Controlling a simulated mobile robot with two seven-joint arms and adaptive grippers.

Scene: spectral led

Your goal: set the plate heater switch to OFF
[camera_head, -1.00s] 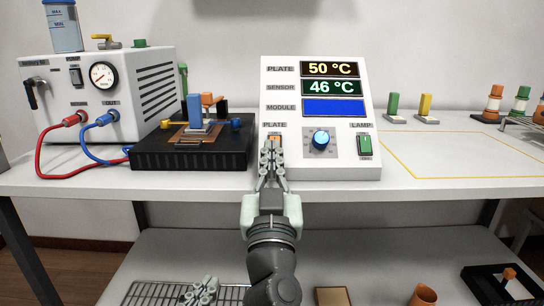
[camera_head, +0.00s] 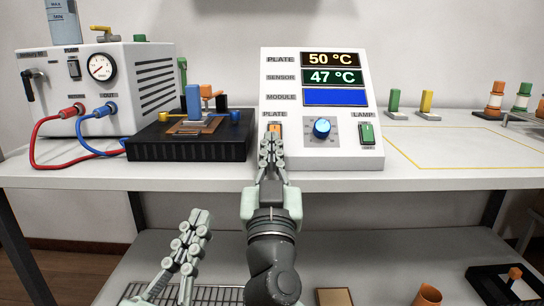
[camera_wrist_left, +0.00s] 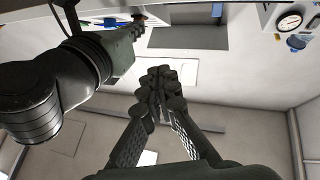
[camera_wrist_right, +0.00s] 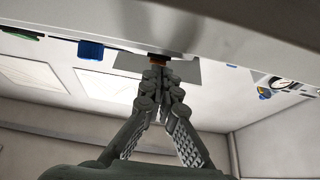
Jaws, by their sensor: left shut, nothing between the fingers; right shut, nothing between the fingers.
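The white control panel (camera_head: 345,152) stands on the bench, with PLATE reading 50 °C and SENSOR 47 °C. The orange plate heater switch (camera_head: 275,127) is at its lower left, under the PLATE label. My right gripper (camera_head: 271,137) is shut and empty, its tips just below or at the switch and hiding its lower part. The right wrist view shows the tips (camera_wrist_right: 158,72) close to the orange switch (camera_wrist_right: 158,58); contact and switch position cannot be told. My left gripper (camera_head: 200,218) is shut and empty, below the bench front and left of the right arm.
The black plate heater (camera_head: 190,148) stands left of the panel, beside a white pump box (camera_head: 110,90) with red and blue hoses. A yellow-outlined area (camera_head: 460,160) at right is clear.

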